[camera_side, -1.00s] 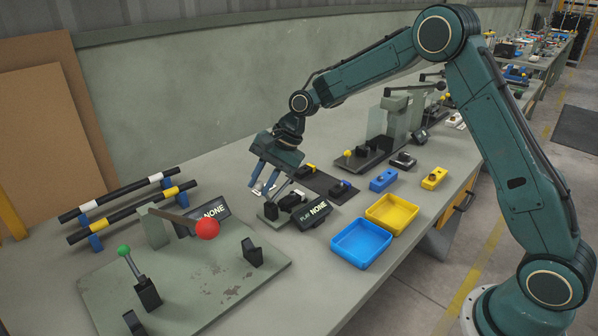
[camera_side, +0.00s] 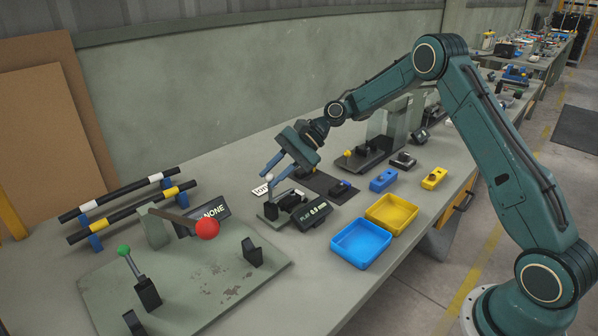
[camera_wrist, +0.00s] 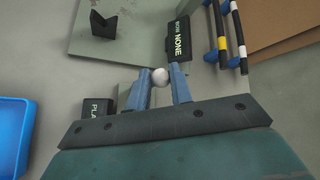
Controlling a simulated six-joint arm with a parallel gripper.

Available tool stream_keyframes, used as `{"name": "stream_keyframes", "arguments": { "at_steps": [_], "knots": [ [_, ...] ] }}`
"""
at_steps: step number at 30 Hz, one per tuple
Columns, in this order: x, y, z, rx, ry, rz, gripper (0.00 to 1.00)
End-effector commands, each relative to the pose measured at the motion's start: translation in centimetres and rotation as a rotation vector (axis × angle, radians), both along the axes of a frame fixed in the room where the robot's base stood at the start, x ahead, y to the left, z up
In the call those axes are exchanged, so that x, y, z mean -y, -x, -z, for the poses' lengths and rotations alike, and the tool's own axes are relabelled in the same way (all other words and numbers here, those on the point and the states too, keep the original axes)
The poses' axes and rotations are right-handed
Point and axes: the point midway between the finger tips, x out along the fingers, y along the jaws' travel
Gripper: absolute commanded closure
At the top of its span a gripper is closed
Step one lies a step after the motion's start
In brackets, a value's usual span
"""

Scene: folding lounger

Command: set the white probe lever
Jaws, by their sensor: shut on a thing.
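The white probe lever has a white ball knob (camera_side: 269,178) and stands on a small grey-green base (camera_side: 270,221) in the side view. My gripper (camera_side: 283,170) reaches down over it with blue fingers. In the wrist view the white knob (camera_wrist: 161,76) sits between the two fingertips, and my gripper (camera_wrist: 161,80) is shut on it. The black display (camera_side: 314,213) beside the base reads PLAY and a value in mm, its first digit hard to read. The lever's lower part is largely hidden in the wrist view.
A plate with a red-ball lever (camera_side: 207,229), a green-ball lever (camera_side: 124,251) and a display reading NONE (camera_side: 209,213) lies at the left. Blue (camera_side: 361,243) and yellow (camera_side: 391,213) trays stand at the right. Striped bars (camera_side: 130,211) lie at the back left.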

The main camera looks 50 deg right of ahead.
Motion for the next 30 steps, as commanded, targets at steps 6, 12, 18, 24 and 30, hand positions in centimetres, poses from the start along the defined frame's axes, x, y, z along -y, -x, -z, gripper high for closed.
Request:
{"name": "stream_keyframes", "arguments": {
  "at_steps": [6,12,18,24,30],
  "knots": [
    [0.3,-0.2,0.0,0.007,0.0,0.008,1.0],
    [0.3,-0.3,0.0,0.006,0.002,0.009,0.59],
    [0.2,-0.1,0.0,0.002,0.001,0.005,0.57],
    [0.3,0.0,-0.1,0.002,0.001,0.004,0.57],
    [1.2,0.2,-0.8,0.003,0.0,0.005,0.57]
  ]
}}
